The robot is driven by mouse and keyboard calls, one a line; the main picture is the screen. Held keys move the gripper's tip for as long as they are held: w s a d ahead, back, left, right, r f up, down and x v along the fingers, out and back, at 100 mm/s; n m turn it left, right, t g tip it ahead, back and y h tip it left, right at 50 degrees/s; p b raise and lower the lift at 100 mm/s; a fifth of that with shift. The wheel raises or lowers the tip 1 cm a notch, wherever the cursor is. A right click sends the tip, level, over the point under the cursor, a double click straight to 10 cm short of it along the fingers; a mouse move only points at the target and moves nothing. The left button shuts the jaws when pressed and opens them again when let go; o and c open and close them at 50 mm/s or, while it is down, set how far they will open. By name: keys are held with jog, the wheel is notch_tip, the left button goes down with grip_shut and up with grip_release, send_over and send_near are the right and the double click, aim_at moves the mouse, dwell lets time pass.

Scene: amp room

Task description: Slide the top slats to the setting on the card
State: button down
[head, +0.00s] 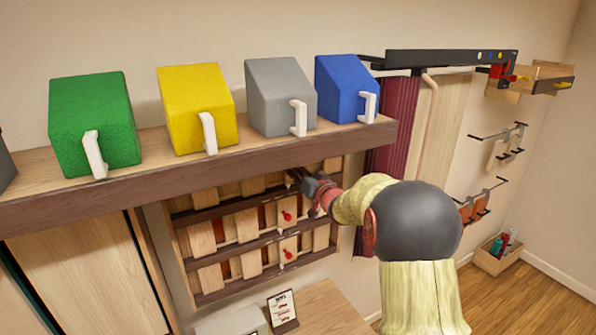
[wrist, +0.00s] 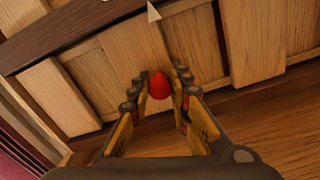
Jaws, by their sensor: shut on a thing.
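The slat rack (head: 185,244) hangs on the wall below a long shelf, with rows of pale wooden slats between dark rails. My gripper (head: 300,178) reaches the right part of the top row, under the shelf. In the wrist view my gripper (wrist: 162,88) is shut on a red knob (wrist: 160,86) that stands out from a pale slat (wrist: 138,48). In the head view the gripper hides this knob. Two more red knobs, a middle one (head: 286,216) and a bottom one (head: 288,254), sit on lower rows. The card (head: 283,311) stands below the rack; its markings are too small to read.
The shelf (head: 200,167) carries green, yellow, grey and blue bins (head: 345,88) with white handles, close above my arm. A dark red curtain (head: 395,115) hangs right of the rack. A wooden surface (head: 325,308) lies below. Wall racks hang farther right.

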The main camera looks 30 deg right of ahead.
jog(key=a+b, duration=0.3)
jog(key=a, duration=0.4)
jog(key=shift+s+a+b, duration=0.15)
jog(key=shift+a+b, duration=0.25)
jog(key=c, duration=2.1)
grip_release()
jog(key=o, duration=0.4)
jog(key=shift+a, duration=0.2)
jog(key=shift+o, duration=0.3)
jog(key=shift+d, duration=0.1)
